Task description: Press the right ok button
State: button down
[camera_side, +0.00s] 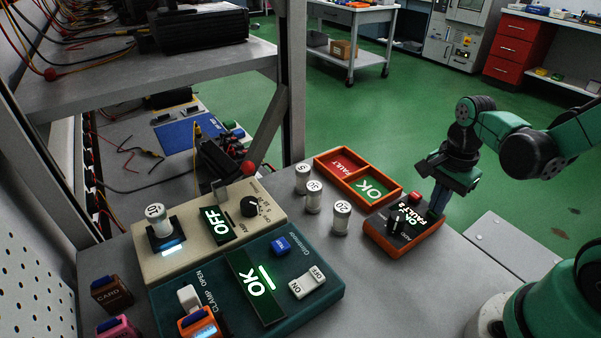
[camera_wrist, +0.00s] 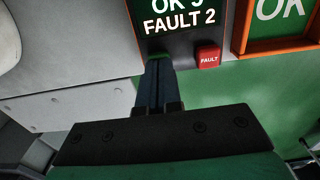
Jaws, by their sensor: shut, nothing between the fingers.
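The tally box (camera_side: 418,246) is orange with a black top, at the table's right end in the side view. Its display (camera_wrist: 178,14) reads "FAULT 2" with an OK count above it, partly cut off in the wrist view. A red FAULT button (camera_wrist: 208,58) sits beside the display. A sliver of green (camera_wrist: 157,55) shows at my fingertips, probably the OK button, mostly hidden by the fingers. My gripper (camera_side: 437,208) is shut and empty, pointing down at the box's far right edge; it also shows in the wrist view (camera_wrist: 159,68). I cannot tell whether the tips touch the button.
An orange two-part tray (camera_side: 316,160) marked FAULT and OK lies behind the box. Several white weights (camera_side: 341,217) stand to its left. A teal panel (camera_side: 325,293) with an OK display and a beige panel (camera_side: 150,268) reading OFF are farther left.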

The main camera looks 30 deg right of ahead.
jog(key=shift+f, duration=0.65)
jog(key=shift+r, duration=0.15)
notch_tip(320, 180, up, 14)
dwell(0.6)
dwell(0.5)
jog(key=n+t, duration=0.7)
jog(key=n, duration=1.1)
send_over(411, 216)
jog(key=w+a, duration=0.2)
jog(key=a, duration=0.3)
notch_tip(411, 216, down, 3)
